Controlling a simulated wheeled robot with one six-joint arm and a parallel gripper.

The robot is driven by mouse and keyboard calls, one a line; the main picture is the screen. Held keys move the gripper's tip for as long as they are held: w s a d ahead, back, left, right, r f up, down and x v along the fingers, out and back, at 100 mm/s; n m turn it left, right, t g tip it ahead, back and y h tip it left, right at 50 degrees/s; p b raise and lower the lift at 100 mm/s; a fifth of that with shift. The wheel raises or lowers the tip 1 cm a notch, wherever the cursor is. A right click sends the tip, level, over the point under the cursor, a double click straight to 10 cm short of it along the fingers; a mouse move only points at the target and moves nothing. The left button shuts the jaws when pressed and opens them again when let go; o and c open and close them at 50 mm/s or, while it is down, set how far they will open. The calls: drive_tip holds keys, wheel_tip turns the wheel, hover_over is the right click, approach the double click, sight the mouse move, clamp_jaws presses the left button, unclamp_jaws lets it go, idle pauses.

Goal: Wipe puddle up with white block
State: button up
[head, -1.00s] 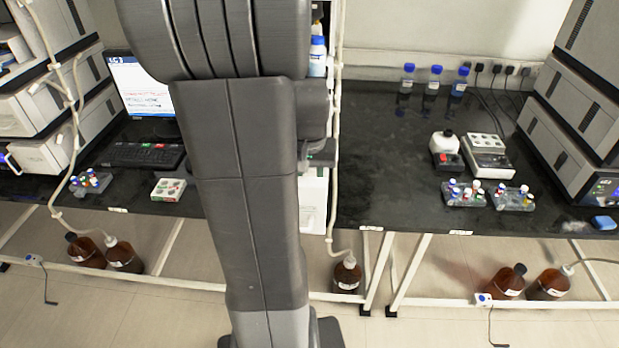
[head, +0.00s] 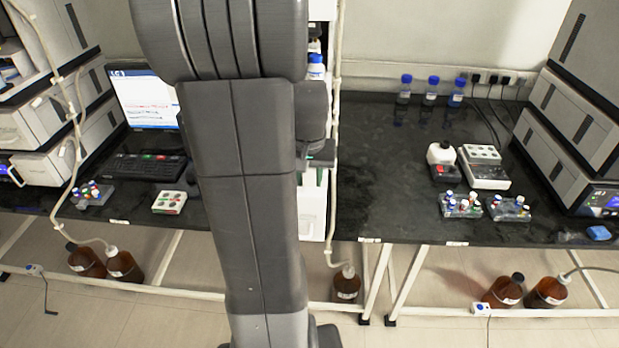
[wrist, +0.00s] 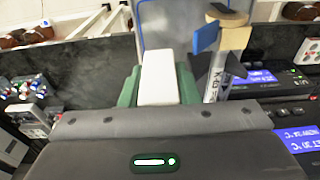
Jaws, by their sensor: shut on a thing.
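My gripper (wrist: 158,92) shows in the wrist view with its green fingers shut on a white block (wrist: 158,76). The block sticks out forward between the fingers and looks clear of any surface. In the head view my own arm hides most of the gripper, and the white block cannot be made out there. No clear puddle shows. A faint pale patch (head: 567,237) lies on the black bench (head: 390,190) beside a blue block at the right front edge; I cannot tell whether it is liquid.
The blue block (head: 599,233) lies near stacked instruments (head: 575,115). Tube racks (head: 460,206), a small mixer (head: 442,162) and blue-capped bottles (head: 431,91) stand on the right bench. A keyboard (head: 150,167) is at left. The bench left of the racks is clear.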

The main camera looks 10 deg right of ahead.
drive_tip(key=shift+r+p, duration=2.25)
drive_tip(key=shift+r, duration=0.95)
